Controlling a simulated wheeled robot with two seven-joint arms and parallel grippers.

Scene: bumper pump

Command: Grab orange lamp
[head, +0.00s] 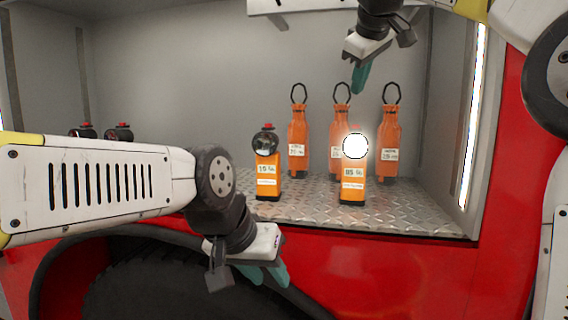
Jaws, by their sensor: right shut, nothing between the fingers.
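Two orange lamps stand upright on the metal shelf. The left orange lamp (267,178) has a dark round head with a red top and white labels. The right orange lamp (353,182) has a brightly lit white round head. My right gripper (358,80) hangs from the top, shut and empty, above the right lamp and apart from it. My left gripper (264,274) is low in front of the shelf edge, below the left lamp and touching neither lamp. Its teal fingers show, but their gap is unclear.
Three orange bottle-shaped objects with dark loop handles, one of them here (390,140), stand behind the lamps. Two dark red-topped items (120,131) show partly behind my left arm. The compartment (200,90) has a red body (400,275) and a tyre (150,290) below.

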